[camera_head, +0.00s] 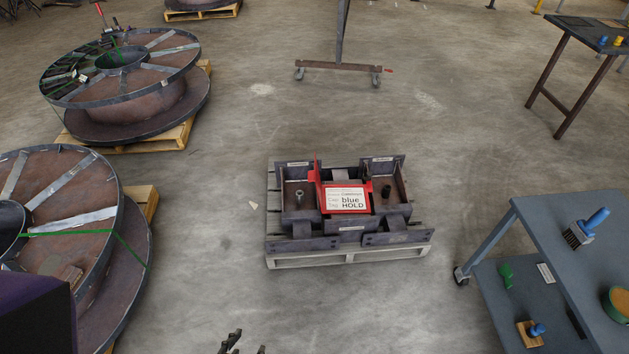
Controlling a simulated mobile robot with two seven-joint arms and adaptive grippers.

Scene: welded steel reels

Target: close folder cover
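A red folder (368,187) rests on the steel fixture in the middle of the view, with a white sheet (345,199) showing that reads "Cap" and "Tag", then "blue" and "HOLD". The folder is open. A narrow red strip stands up at its left side and looks like the cover seen nearly edge-on. The dark fingertips of one gripper, apparently my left gripper (245,344), show at the bottom edge, well short of the folder. They are spread apart with nothing visible between them. The rest of it is cut off. My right gripper is out of view.
The steel fixture (300,226) sits on a pallet (350,257), with upright plates around the folder. A grey cart (535,215) with tools stands at right. Large reels (125,75) stand at left. A dark purple block (35,312) fills the lower-left corner. Floor in front is clear.

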